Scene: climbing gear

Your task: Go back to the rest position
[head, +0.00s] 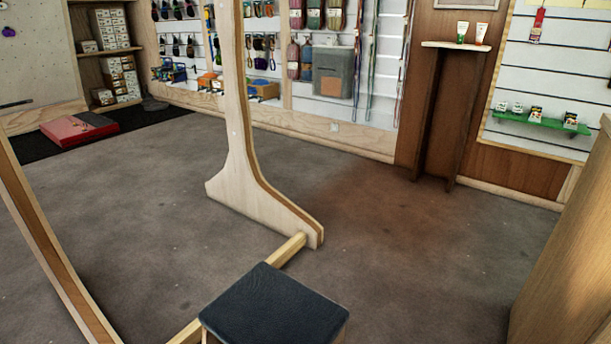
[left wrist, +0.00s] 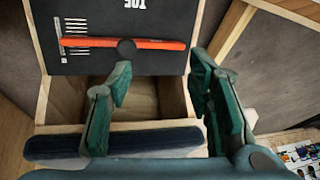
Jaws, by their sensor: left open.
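My left gripper (left wrist: 161,72) shows in the left wrist view. Its two teal fingers are spread apart with nothing between them. It is over an open wooden box (left wrist: 140,120) and a dark panel (left wrist: 100,22) with white lettering. An orange bar (left wrist: 90,42) with a dark round knob lies across the panel, just beyond the left fingertip; I cannot tell whether they touch. Neither gripper shows in the head view, and my right gripper is in no view.
In the head view, a dark padded top (head: 274,306) sits at the bottom, beside a wooden upright (head: 238,150) and a beam. A wooden side panel (head: 575,240) stands at right. Grey floor (head: 400,240) is open between them and the gear wall. A red mat (head: 78,128) lies far left.

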